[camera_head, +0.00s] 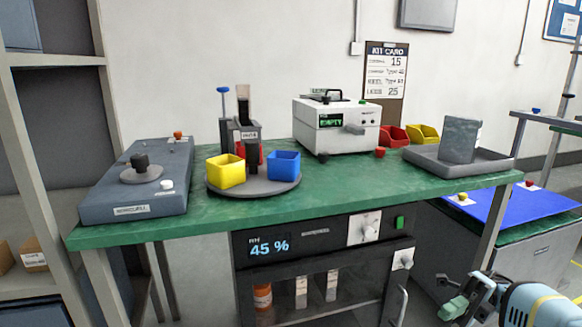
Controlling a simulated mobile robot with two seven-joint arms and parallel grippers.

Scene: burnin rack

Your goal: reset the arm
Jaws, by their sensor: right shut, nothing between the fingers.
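My right gripper (456,303) is at the lower right edge of the head view, in front of and below the green workbench (340,196). It is shut and holds nothing. It is near the right side of the dark cabinet (325,254) under the bench, apart from it as far as I can tell. My right arm's light blue and yellow wrist part is cut off by the picture edge. My left gripper is not in the picture.
On the bench are a grey box (132,207), a round tray (255,191) with yellow and blue bins, a white instrument (338,124) and a grey tray (490,164). A shelf (45,58) stands left. A blue mat (520,212) lies on a lower surface at right.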

